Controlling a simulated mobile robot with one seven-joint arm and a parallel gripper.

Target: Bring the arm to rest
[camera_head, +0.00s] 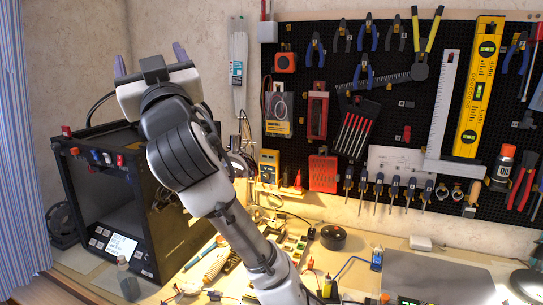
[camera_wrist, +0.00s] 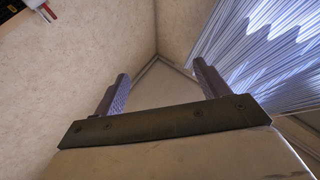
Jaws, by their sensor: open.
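My gripper (camera_head: 150,58) is raised high at the upper left in the head view, in front of the plain wall and above the black box-shaped machine. Its two fingers point up and stand well apart, with nothing between them. In the wrist view my gripper (camera_wrist: 159,90) shows both fingers spread and empty against the wall corner. My arm reaches up from the bottom middle of the head view and hides part of the machine and the bench.
The black machine (camera_head: 120,200) stands on the bench at left. The pegboard (camera_head: 420,115) full of tools covers the wall at right. Small parts clutter the bench middle. A blue curtain (camera_head: 18,150) hangs at far left, also in the wrist view (camera_wrist: 265,60).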

